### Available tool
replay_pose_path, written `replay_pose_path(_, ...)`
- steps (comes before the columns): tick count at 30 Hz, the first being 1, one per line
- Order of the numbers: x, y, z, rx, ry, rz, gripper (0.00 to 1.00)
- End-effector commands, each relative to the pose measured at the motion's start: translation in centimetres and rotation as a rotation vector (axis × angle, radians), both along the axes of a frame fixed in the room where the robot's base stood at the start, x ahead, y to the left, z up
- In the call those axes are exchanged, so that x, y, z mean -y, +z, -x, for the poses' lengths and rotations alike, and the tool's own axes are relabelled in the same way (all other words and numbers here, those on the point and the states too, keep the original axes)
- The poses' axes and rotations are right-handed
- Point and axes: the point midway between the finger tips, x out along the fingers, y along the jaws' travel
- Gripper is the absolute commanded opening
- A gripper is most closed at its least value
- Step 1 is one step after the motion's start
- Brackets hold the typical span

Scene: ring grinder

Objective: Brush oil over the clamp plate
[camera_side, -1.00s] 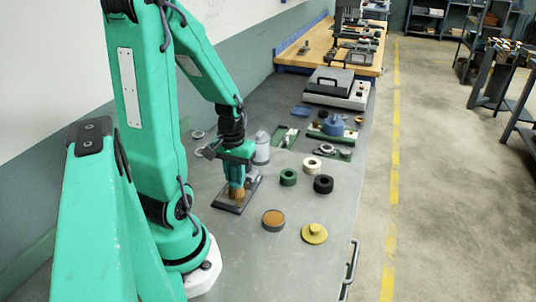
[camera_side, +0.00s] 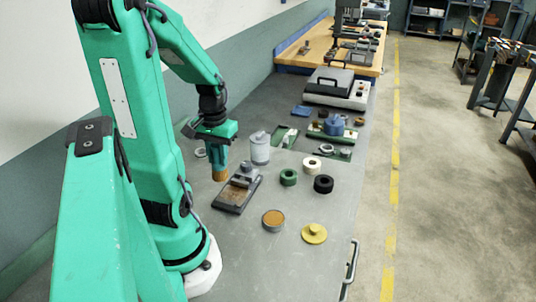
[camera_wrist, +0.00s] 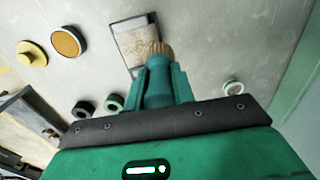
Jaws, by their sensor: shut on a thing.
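My gripper (camera_side: 216,150) is shut on a brush with tan bristles (camera_side: 219,174), which point down. The brush hangs to the left of the clamp plate and seems raised above the bench. The clamp plate (camera_side: 232,196) is a dark flat rectangle with a mottled brownish top face and a grey clamp part at its far end. In the wrist view the bristles (camera_wrist: 157,48) overlap the edge of the plate (camera_wrist: 134,42), and the fingers hide part of it. A round tin (camera_side: 273,219) with an orange-brown surface stands to the right, probably the oil.
A yellow knobbed disc (camera_side: 314,233) lies right of the tin. Green (camera_side: 288,177), black (camera_side: 323,184) and pale (camera_side: 311,165) rings stand beyond. A grey canister (camera_side: 260,148) stands behind the plate. The front of the bench is clear.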

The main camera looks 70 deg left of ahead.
Motion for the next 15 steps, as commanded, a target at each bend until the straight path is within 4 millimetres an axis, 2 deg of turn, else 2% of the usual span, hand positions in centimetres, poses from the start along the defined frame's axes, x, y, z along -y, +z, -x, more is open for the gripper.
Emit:
replay_pose_path(9,0.0,2.7,0.0,0.002,0.0,-0.002,0.02)
replay_pose_path(15,0.0,3.1,0.0,0.0,0.0,0.0,0.02)
